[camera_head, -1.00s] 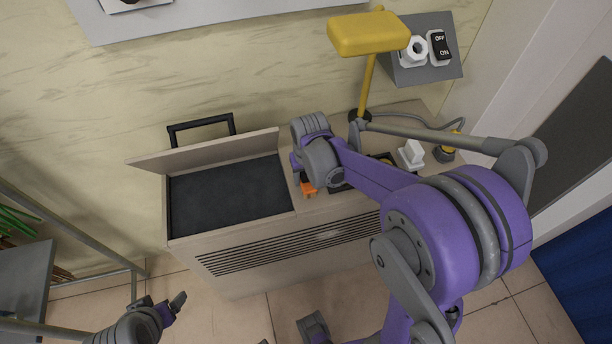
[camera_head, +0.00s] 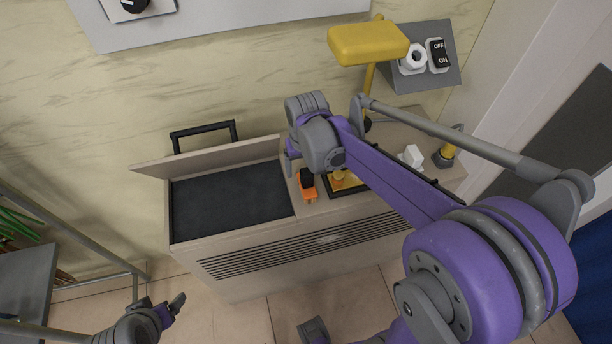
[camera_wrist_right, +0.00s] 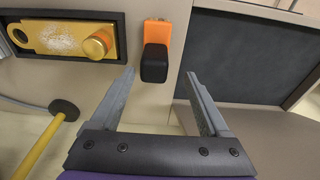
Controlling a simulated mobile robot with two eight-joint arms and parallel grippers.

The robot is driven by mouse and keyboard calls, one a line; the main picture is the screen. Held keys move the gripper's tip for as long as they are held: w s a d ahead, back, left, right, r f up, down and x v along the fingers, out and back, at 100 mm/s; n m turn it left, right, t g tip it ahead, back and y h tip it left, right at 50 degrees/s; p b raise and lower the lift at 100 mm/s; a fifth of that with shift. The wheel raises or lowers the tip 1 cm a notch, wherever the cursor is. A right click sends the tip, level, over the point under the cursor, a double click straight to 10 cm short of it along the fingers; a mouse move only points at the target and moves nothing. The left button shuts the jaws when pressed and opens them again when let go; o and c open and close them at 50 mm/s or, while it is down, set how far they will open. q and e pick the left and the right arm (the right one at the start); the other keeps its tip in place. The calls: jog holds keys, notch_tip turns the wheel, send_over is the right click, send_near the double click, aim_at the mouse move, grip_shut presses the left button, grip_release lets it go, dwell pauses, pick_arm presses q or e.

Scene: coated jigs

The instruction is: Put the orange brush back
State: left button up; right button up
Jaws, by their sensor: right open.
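The orange brush (camera_head: 307,193), orange with a black block-like part, lies on the cabinet top just right of the dark-lined open compartment. It also shows in the right wrist view (camera_wrist_right: 155,62), between and beyond the fingertips. My right gripper (camera_wrist_right: 158,76) is open and empty, apart from the brush. In the head view its fingers are mostly hidden by my wrist. My left gripper (camera_head: 166,309) is low at the left, away from the cabinet, and its opening is unclear.
A black tray with a gold plate and knob (camera_wrist_right: 65,38) sits beside the brush. The open compartment (camera_head: 230,200) looks empty, with a raised lid (camera_head: 215,156) behind it. A yellow lamp (camera_head: 368,43), white piece (camera_head: 412,155) and switch panel (camera_head: 420,70) are further right.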

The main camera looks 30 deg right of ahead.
notch_tip(320, 180, up, 4)
jog(key=shift+s+f, duration=0.15)
jog(key=shift+f, duration=0.1)
jog(key=shift+s+a+r, duration=0.2)
jog(key=shift+s, duration=0.05)
jog(key=s+a+f+n+t, duration=0.1)
jog(key=s+a+f+t, duration=0.1)
jog(key=s, duration=0.5)
jog(key=s+a+f+n+t, duration=0.1)
jog(key=s+a+t, duration=0.1)
jog(key=s, duration=0.6)
jog(key=shift+s+a+f+n, duration=0.3)
jog(key=shift+a+f+n, duration=0.1)
jog(key=shift+a, duration=0.45)
